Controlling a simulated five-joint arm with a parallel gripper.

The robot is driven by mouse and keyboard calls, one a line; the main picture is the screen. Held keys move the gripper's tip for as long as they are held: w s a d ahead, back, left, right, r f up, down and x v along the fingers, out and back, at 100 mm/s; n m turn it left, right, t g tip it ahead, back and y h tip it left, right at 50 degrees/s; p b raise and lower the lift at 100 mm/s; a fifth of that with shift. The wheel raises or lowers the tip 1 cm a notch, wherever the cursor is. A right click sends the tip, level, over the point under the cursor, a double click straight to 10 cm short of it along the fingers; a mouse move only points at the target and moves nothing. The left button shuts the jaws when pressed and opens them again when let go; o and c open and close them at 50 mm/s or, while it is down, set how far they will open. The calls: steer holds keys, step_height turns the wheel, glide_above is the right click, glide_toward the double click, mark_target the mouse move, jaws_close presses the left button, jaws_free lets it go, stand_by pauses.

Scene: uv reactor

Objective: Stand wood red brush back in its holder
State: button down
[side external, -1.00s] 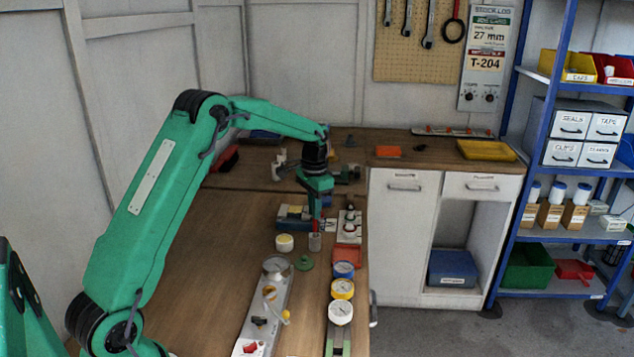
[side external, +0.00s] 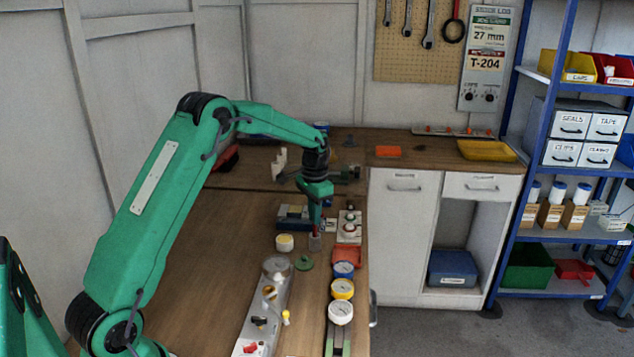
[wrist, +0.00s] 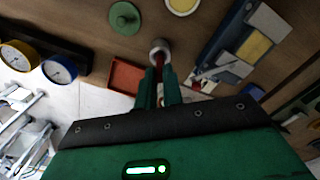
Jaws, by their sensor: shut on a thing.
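My gripper (side external: 317,222) is shut on the red brush (wrist: 159,69), and its fingers point down over the bench. The red of the brush shows as a thin strip between the fingers in the wrist view. A small grey cylinder (side external: 315,243), which looks like the holder, stands directly under the fingers. In the wrist view its pale round rim (wrist: 160,46) is at the brush's far end. The brush's end overlaps the rim; I cannot tell how deep it sits inside. The fingers hide most of the brush.
A red tray (side external: 347,255) is close on the right, with blue (side external: 344,270) and yellow (side external: 342,289) gauges in front. A green disc (side external: 304,263) and a pale yellow round pot (side external: 284,242) are near the cylinder. A blue-grey block (side external: 293,217) stands behind. The bench's left side is clear.

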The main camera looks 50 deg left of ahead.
steer(key=shift+f, duration=0.4)
steer(key=c, duration=1.5)
jaws_free()
steer(key=shift+o, duration=0.2)
steer(key=shift+r, duration=0.1)
steer(key=shift+r, duration=3.85)
